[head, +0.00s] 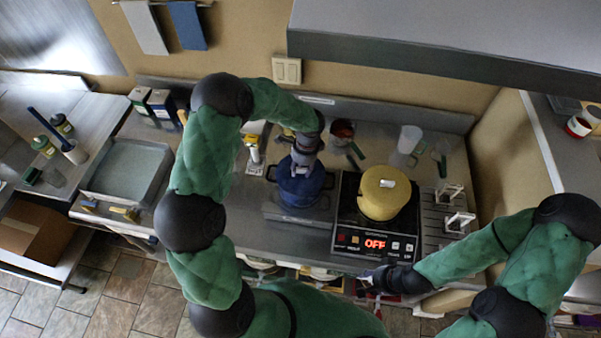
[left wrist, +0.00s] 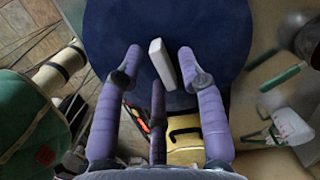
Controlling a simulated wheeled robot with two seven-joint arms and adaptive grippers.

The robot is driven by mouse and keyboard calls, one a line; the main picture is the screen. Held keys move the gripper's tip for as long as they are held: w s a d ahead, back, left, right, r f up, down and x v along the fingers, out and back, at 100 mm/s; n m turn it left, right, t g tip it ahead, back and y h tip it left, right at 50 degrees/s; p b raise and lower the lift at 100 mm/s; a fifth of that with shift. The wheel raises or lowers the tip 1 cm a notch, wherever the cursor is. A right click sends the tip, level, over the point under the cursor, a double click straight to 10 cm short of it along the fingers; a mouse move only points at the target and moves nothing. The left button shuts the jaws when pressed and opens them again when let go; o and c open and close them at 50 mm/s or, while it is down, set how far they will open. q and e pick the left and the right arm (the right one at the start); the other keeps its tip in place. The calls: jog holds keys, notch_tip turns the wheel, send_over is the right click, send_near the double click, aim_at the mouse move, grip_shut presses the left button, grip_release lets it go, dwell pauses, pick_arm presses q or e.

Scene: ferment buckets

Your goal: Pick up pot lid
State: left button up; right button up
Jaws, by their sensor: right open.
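The blue pot (head: 302,188) stands on the counter, left of the cooker, partly hidden by my left gripper. In the left wrist view its round blue lid (left wrist: 110,25) fills the top, with a white bar handle (left wrist: 162,64) on it. My left gripper (head: 301,166) is over this lid. Its purple fingers (left wrist: 160,68) are apart on both sides of the handle, with gaps showing; contact cannot be told. A yellow pot (head: 384,197) with a yellow lid and white handle (head: 387,183) sits on the cooker. My right gripper (head: 375,279) is open near the counter's front edge.
The black cooker (head: 347,217) reads OFF. A clear beaker (head: 409,139) and a red-filled container (head: 341,130) stand behind. White-handled items (head: 455,205) lie on a rack at the right. A grey tray (head: 127,170) sits at left. A metal hood (head: 440,40) overhangs at upper right.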

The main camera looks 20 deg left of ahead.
pick_arm(q)
grip_shut()
jog(key=shift+r, duration=0.15)
